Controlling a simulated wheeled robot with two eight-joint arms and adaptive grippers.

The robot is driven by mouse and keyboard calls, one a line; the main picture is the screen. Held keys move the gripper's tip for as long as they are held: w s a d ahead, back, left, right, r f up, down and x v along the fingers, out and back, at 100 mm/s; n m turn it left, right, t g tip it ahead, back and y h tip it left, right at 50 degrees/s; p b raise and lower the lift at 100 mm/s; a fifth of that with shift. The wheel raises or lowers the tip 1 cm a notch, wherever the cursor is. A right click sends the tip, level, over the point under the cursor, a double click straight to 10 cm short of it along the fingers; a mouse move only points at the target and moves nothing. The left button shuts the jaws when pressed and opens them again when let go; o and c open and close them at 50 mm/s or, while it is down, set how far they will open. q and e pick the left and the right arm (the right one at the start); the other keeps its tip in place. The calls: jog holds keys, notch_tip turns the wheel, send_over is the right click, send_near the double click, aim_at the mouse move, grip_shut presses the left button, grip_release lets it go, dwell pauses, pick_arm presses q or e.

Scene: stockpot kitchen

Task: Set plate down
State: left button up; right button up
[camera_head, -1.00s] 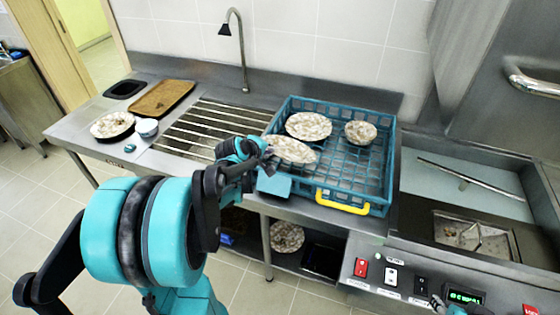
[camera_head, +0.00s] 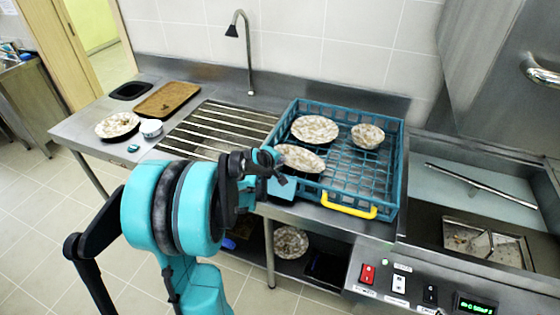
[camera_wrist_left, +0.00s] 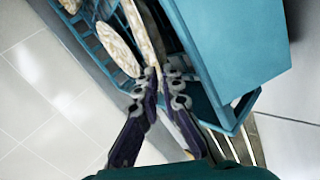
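A speckled plate (camera_head: 300,157) is at the front left of the teal dish rack (camera_head: 347,186), somewhat tilted. My left gripper (camera_head: 281,168) is at its near left edge. In the left wrist view the plate shows nearly edge-on (camera_wrist_left: 145,32), its rim between the two fingertips of the left gripper (camera_wrist_left: 161,70), which look closed on it. Whether the plate's underside touches the rack floor is hidden. My right gripper is not in view.
A second plate (camera_head: 314,129) and a small bowl (camera_head: 367,136) stand in the rack's back. The rack has a yellow handle (camera_head: 348,206) in front and free room at right. A brown tray (camera_head: 166,99), another plate (camera_head: 117,125) and a cup (camera_head: 151,128) lie at left.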

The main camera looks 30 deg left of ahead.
pick_arm(q)
jog(key=shift+o, duration=1.1)
jog(key=shift+r, duration=0.1)
jog(key=p+v, duration=0.5)
jog(key=v, duration=0.7)
jog(key=s+d+m+g, duration=0.1)
jog(key=s+d+m, duration=0.3)
jog(key=d, duration=0.3)
jog(key=s+d+m+g+h, duration=0.1)
jog(key=s+d+m, duration=0.4)
jog(key=d+m, duration=0.2)
jog(key=s+d+m+g, duration=0.1)
jog(key=s+d+m, duration=0.4)
jog(key=d, duration=0.4)
jog(key=shift+r+m+h, duration=0.2)
jog(key=shift+m+h, duration=0.1)
